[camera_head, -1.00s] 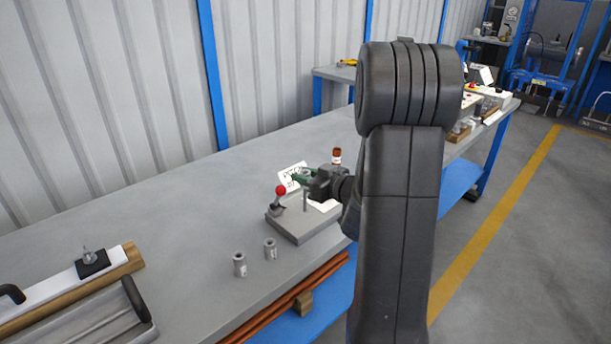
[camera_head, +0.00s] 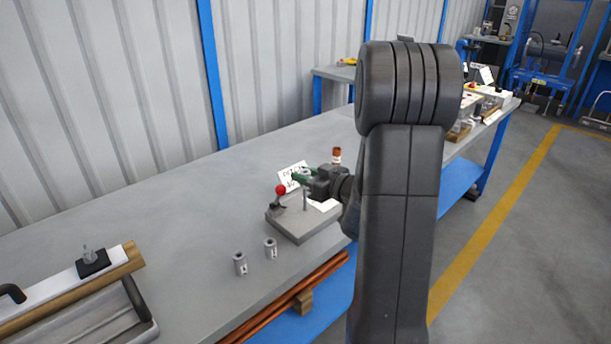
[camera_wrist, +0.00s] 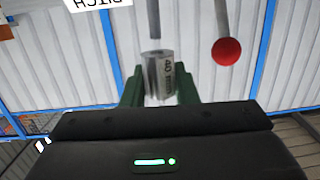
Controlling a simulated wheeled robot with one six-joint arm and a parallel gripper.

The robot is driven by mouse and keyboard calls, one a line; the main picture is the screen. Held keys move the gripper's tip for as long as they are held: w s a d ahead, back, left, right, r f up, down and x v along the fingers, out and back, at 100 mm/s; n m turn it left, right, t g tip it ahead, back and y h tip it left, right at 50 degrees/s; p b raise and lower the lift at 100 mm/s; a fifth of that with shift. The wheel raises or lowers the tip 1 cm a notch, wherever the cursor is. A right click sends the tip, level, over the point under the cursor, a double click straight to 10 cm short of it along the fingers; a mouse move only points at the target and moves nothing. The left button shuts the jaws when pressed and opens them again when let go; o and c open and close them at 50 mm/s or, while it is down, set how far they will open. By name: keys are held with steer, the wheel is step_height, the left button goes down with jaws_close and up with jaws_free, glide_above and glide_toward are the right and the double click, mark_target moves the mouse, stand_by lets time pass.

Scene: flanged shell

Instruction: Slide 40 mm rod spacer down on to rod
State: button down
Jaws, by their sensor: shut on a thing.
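My gripper (camera_head: 308,178) is shut on a silver spacer (camera_wrist: 157,76), which stands between its green fingertips in the wrist view. The spacer reads "40 mm" on its side. A thin grey rod (camera_wrist: 153,18) lines up closely with the spacer's end in the wrist view, which looks upside down. In the head view the rod (camera_head: 304,201) stands upright on a grey base plate (camera_head: 298,226), below the gripper. A narrow gap seems to part rod tip and spacer; I cannot tell their exact depth.
A lever with a red ball (camera_head: 281,190) stands beside the rod; the ball (camera_wrist: 227,51) shows in the wrist view. Two grey spacers (camera_head: 240,264) (camera_head: 270,248) stand in front of the plate. A white sign (camera_head: 291,177) and a red-brown capped bottle (camera_head: 337,156) are behind.

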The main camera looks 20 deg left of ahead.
steer(key=shift+f+b, duration=2.8)
steer(key=shift+f, duration=0.75)
steer(key=shift+r, duration=0.15)
steer(key=shift+r+p, duration=2.7)
steer(key=shift+r, duration=0.5)
steer(key=shift+f+b, duration=1.2)
steer(key=shift+f, duration=0.4)
